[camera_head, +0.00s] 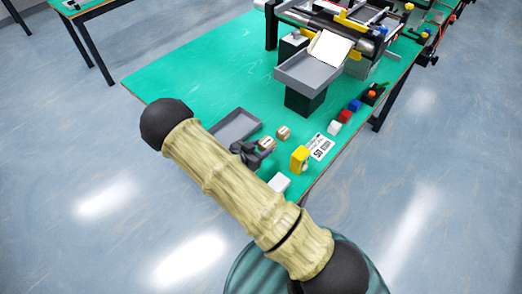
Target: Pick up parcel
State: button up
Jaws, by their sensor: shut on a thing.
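Two small brown-and-white parcels are on the green table. One parcel (283,132) stands free, a little right of my gripper. The other parcel (266,143) is at the dark fingers of my gripper (262,152). My gripper is shut on this nearer parcel, low over the table. My arm and gripper hide part of the area around it, and I cannot tell whether the parcel is lifted.
A grey tray (236,125) lies just behind my gripper. A yellow object (299,158), a printed card (321,147) and a white box (279,183) are near the right edge. Red, blue and white blocks line that edge. A conveyor with a grey bin (309,76) stands behind. The table's left is clear.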

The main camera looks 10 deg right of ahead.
notch_tip(320, 180, up, 8)
jog(key=shift+b, duration=0.35)
jog(key=shift+w, duration=0.1)
dwell(0.7)
